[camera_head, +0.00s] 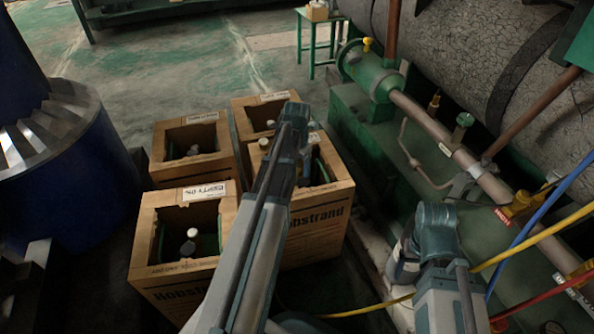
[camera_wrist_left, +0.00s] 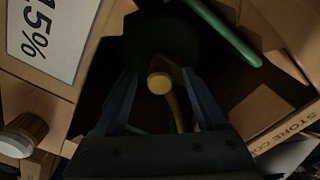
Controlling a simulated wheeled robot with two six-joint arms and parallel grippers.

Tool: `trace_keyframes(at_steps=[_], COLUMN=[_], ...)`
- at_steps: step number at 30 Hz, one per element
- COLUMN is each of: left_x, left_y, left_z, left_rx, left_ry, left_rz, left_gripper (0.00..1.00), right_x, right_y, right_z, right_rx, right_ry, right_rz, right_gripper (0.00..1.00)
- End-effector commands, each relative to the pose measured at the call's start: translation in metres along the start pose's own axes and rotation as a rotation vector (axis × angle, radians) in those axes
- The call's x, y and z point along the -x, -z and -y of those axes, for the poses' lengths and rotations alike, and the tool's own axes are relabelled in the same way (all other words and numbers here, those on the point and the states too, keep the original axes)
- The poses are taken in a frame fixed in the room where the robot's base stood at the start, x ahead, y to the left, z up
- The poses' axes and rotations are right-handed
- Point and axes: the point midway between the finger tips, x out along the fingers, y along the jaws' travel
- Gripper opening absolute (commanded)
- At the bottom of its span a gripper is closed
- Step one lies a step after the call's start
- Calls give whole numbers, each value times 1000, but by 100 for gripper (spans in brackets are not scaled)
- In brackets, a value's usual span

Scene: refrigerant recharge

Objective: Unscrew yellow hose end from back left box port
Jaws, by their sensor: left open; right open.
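In the left wrist view my left gripper (camera_wrist_left: 162,98) is open, its two dark fingers pointing into the dark inside of a cardboard box. A round yellow hose end (camera_wrist_left: 160,83) shows between the fingers, with a yellow hose (camera_wrist_left: 180,108) curving down behind it. I see a gap on both sides, so the fingers are not closed on it. What the hose end joins is lost in shadow. In the head view my left arm reaches over the right-hand boxes and hides its own fingertips. The back left box (camera_head: 158,174) stands clear of the arm.
The front left box (camera_head: 160,214), front right box (camera_head: 322,240) and back right box (camera_head: 241,130) stand close together. A blue drum (camera_head: 70,190) is at left. Green machinery with a pipe (camera_head: 440,125), a blue hose (camera_head: 545,205) and a red hose (camera_head: 540,297) are at right.

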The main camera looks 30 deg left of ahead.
Motion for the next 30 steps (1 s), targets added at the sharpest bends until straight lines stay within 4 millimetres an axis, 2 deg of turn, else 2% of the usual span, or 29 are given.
trace_keyframes(at_steps=[5,11,30], left_x=[10,32,127], left_y=[0,0,0], left_z=[0,0,0], left_rx=[0,0,0], left_ry=[0,0,0], left_rz=[0,0,0], left_gripper=[73,73,73], right_x=[10,32,126], right_y=[-1,-2,-7], right_z=[-1,-3,-13], right_rx=[0,1,13], right_ry=[0,0,-3], right_rz=[0,1,3], right_gripper=[79,79,79])
